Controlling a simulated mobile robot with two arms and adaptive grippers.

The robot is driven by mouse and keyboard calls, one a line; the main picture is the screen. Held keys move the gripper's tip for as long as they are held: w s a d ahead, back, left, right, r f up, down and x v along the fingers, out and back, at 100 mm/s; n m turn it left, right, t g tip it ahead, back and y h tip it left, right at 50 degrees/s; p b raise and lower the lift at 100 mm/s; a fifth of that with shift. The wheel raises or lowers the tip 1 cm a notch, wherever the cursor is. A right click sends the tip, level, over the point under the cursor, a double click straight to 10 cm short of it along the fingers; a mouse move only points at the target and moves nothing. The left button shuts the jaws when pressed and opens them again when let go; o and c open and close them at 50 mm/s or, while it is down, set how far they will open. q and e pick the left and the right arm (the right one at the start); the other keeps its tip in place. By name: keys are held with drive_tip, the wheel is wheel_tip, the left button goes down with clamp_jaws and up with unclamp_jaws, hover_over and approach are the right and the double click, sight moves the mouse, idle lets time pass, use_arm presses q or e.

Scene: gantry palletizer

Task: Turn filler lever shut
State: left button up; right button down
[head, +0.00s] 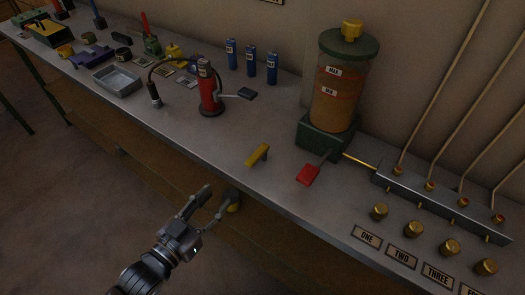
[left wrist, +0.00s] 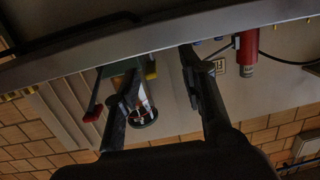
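The filler is a tall clear tank (head: 338,85) with amber contents, a green lid with a yellow knob, and a green base (head: 325,138). A lever with a red grip (head: 307,174) sticks out from the base toward the bench front. It seems to show in the left wrist view as a red bar (left wrist: 94,113). My left gripper (head: 219,194) is open and empty, in front of the bench edge, left of the lever and apart from it. Its two spread fingers show in the left wrist view (left wrist: 150,68). My right gripper is not in view.
A yellow handle (head: 257,154) stands left of the red lever. A red cylinder (head: 209,88) stands further left. A metal manifold (head: 440,203) with pipes and brass knobs lies right.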

use_arm(q)
wheel_tip(320, 180, up, 4)
drive_tip(key=s+d+h, duration=0.1)
drive_tip(key=d, duration=0.1)
drive_tip(key=p, duration=0.3)
approach(262, 148)
drive_tip(key=shift+m, duration=0.3)
drive_tip(key=x, duration=1)
drive_tip(key=shift+c, duration=0.3)
clamp_jaws()
